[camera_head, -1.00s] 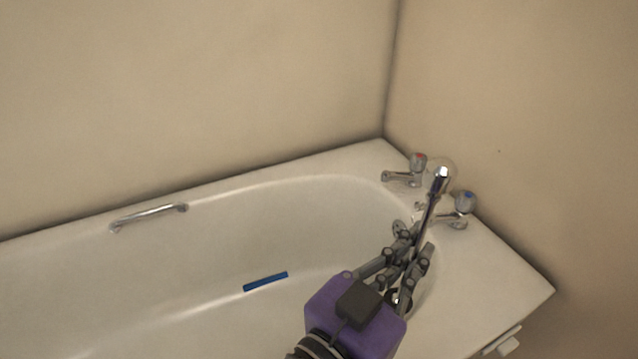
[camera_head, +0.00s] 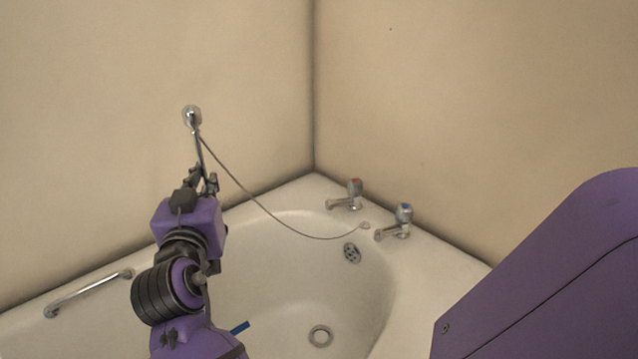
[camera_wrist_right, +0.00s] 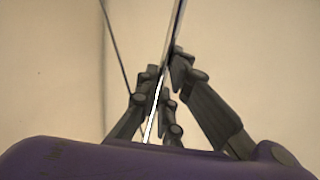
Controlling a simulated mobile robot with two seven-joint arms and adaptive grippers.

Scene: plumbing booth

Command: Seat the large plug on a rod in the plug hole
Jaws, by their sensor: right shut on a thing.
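My right gripper (camera_head: 205,183) is shut on the metal rod (camera_head: 199,152), which stands up from the fingers, leaning slightly left. A shiny rounded end (camera_head: 192,116) tops the rod; I cannot tell whether it is the plug or a knob. A thin cord runs from near this end down to a small fitting (camera_head: 365,226) between the taps. In the right wrist view the fingers (camera_wrist_right: 163,92) close around the rod (camera_wrist_right: 174,40). The plug hole (camera_head: 320,336) is uncovered in the bath floor, well to the right of and below the gripper. My left gripper is not in view.
The white bath (camera_head: 430,275) fills the corner. A red-topped tap (camera_head: 348,194) and a blue-topped tap (camera_head: 397,220) stand on its rim above the overflow (camera_head: 352,252). A blue strip (camera_head: 240,328) lies in the bath. A grab rail (camera_head: 88,292) is at left.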

